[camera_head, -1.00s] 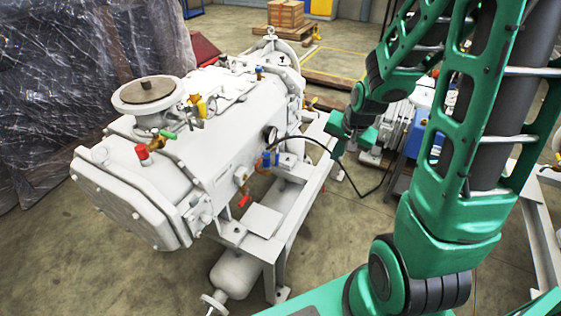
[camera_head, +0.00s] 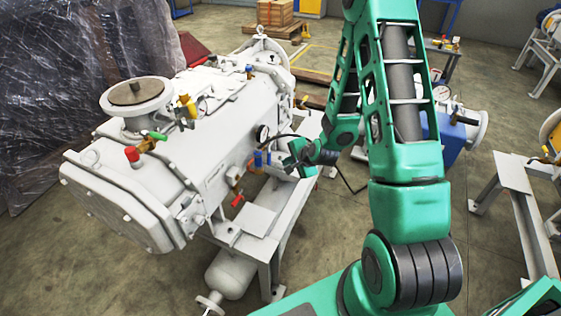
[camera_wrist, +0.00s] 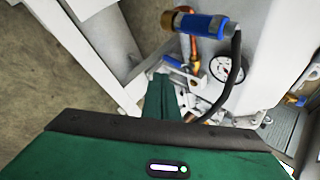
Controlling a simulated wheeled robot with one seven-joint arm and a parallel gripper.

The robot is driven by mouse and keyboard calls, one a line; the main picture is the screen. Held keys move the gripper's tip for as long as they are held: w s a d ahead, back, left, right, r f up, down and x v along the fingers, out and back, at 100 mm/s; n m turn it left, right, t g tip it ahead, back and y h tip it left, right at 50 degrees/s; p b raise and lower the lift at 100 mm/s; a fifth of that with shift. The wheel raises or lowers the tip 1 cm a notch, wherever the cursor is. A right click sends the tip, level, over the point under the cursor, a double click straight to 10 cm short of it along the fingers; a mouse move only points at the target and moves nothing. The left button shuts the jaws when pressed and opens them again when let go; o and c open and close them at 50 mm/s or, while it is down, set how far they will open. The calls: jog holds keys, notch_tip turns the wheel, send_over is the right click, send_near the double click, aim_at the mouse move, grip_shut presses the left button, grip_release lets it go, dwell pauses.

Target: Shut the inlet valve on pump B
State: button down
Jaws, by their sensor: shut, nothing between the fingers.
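A white pump (camera_head: 175,165) fills the left of the head view. Its coloured valve handles are yellow (camera_head: 188,107), green (camera_head: 157,136), red on top (camera_head: 132,153), and red on the near side (camera_head: 238,201). A blue fitting (camera_head: 262,158) sits low on the side; in the wrist view a blue cylinder (camera_wrist: 205,25) with a brass end shows at the top. No label tells me which is pump B or its inlet valve. My gripper (camera_head: 301,160) is shut and empty, just right of the blue fitting. In the wrist view its green fingers (camera_wrist: 163,97) are below the blue cylinder, apparently apart from it.
A black cable (camera_wrist: 232,75) loops close to my gripper. A dial gauge (camera_wrist: 227,66) sits just beyond it. The white frame (camera_head: 280,215) runs under the pump. A blue unit (camera_head: 447,140) stands behind my arm.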

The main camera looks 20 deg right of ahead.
aim_at(270, 157)
jog(key=w+r+x, duration=0.1)
jog(key=r+x, duration=0.1)
jog(key=x, duration=1)
jog(key=shift+w+a, duration=0.2)
jog(key=shift+w, duration=0.2)
jog(key=shift+f, duration=0.1)
jog(key=shift+w+d, duration=0.1)
jog(key=shift+w, duration=0.45)
